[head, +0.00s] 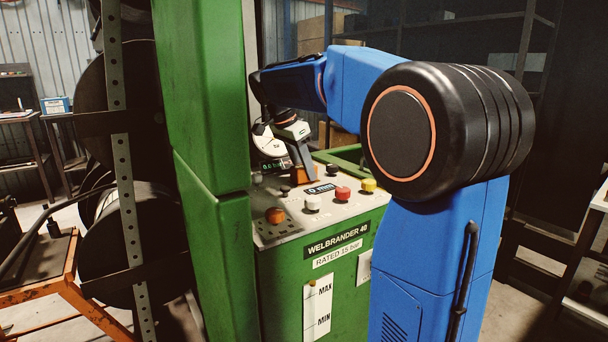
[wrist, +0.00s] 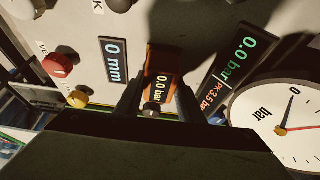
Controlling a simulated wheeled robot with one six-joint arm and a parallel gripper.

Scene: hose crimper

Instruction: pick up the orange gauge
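The orange gauge (wrist: 152,88) is a small orange block with a lit 0.0 bar display and a round metal fitting at its near end. In the wrist view it lies between the two fingers of my gripper (wrist: 161,92), turned slightly against them. The fingers are apart, one on each side, with little room; any contact is hard to make out. In the head view the gauge (head: 305,175) shows as an orange patch on the sloped control panel (head: 275,231), with my gripper (head: 303,160) reaching down over it and hiding part of it.
A white dial (wrist: 285,125) and a 0.0 bar display (wrist: 240,60) are close to the right in the wrist view. Red (head: 342,193), yellow (head: 368,185) and orange (head: 275,215) knobs stand on the panel. A green column (head: 205,150) rises left of it.

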